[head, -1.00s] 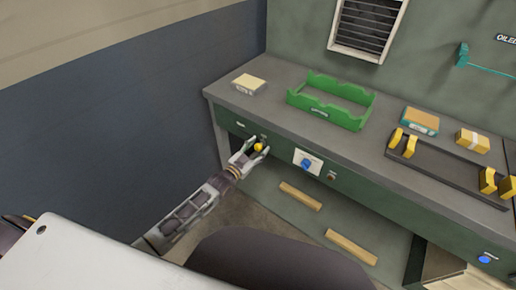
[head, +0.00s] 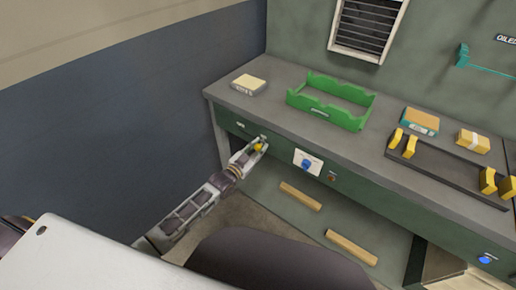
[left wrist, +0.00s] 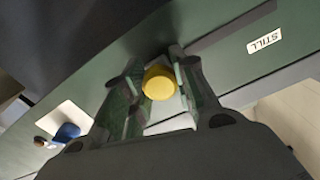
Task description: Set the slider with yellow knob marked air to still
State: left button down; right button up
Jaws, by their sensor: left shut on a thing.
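The yellow knob (head: 258,147) is on the green front of the bench, left of a white plate with a blue knob. My left gripper (head: 259,143) is shut on the yellow knob. In the left wrist view the round yellow knob (left wrist: 160,83) sits between the two fingers. A dark slot (left wrist: 232,26) runs from the knob toward the upper right there. A white label reading STILL (left wrist: 265,41) is beside the slot's far end, apart from the knob. My right gripper is out of view.
A blue knob on a white plate (head: 301,157) and a small red-brown knob (head: 332,176) are to the right on the bench front. A green tray (head: 326,112), a small box (head: 249,84) and a dark rack (head: 450,167) stand on the bench top.

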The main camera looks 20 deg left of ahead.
aim_at(240, 130)
pick_arm(q)
jog(key=w+a, duration=0.1)
jog(key=a, duration=0.2)
jog(key=w+a, duration=0.1)
jog(key=a, duration=0.3)
jog(key=w+a+b, duration=0.1)
jog(key=a, duration=0.2)
jog(key=shift+w+a, duration=0.15)
jog(key=shift+w, duration=0.2)
jog(key=shift+w+a, duration=0.25)
jog(key=shift+a, duration=0.35)
jog(key=shift+a+r, duration=0.1)
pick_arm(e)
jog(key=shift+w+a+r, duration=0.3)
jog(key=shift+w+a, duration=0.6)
pick_arm(q)
jog(key=c, duration=1.5)
grip_release()
jog(key=o, duration=0.4)
jog(key=shift+a, duration=0.1)
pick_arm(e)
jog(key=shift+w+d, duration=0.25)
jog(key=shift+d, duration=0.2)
